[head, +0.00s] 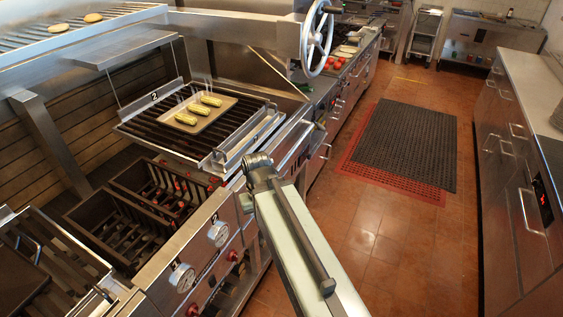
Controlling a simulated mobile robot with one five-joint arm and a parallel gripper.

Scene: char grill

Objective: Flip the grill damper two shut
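Red knobs show low on the panel, one nearer (192,310) and one farther (233,255). I cannot tell which part is damper two or how it is set. A small "2" label (153,97) is on the raised grill grate (150,128). My gripper (257,160) is at the end of my arm, in front of the grill's front edge. Its fingers are too small and dark to read, and no held thing is visible.
A tray (190,125) with several corn cobs lies on the grate. Open fire boxes (110,225) with glowing coals are below it. A spoked handwheel (317,38) stands behind. A dark mat (405,140) lies on the open tiled floor. Steel counters (525,190) line the right.

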